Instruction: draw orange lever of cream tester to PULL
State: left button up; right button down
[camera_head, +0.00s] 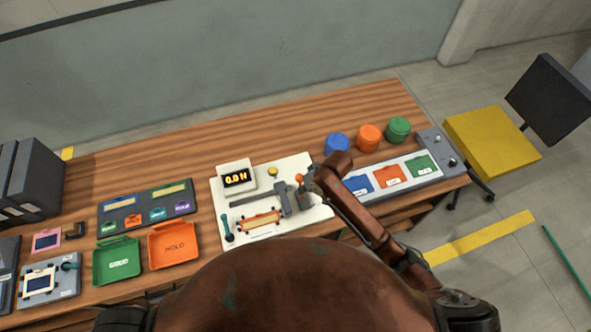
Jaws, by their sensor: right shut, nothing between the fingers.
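The cream tester (278,228) lies on the wooden table in the head view, with a display (236,179) that reads about 0.0 N. Its orange lever (299,179) shows as a small knob at the right part of the tester, beside the grey slide block. My right gripper (309,182) is shut and empty, just right of the orange lever; whether it touches the lever is too small to tell. The PULL marking is not readable. A roller with orange ends (259,220) sits at the front of the tester. My left gripper is not in view.
A teal-handled lever (228,232) stands at the tester's left edge. An orange HOLD tray (174,243) and a green GOOD tray (117,262) lie left. Blue, orange and green cylinders (369,137) stand behind a panel with coloured bins (415,178) at right. The table behind the tester is clear.

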jog(key=w+a+r+h, duration=0.3)
jog(key=w+r, duration=0.5)
jog(key=w, duration=0.3)
jog(key=shift+w+a+g, duration=0.2)
jog(key=shift+g, duration=0.1)
notch_tip(320, 180, down, 9)
jog(key=s+p, duration=0.2)
jog(key=shift+s+d, duration=0.15)
jog(key=shift+d, duration=0.3)
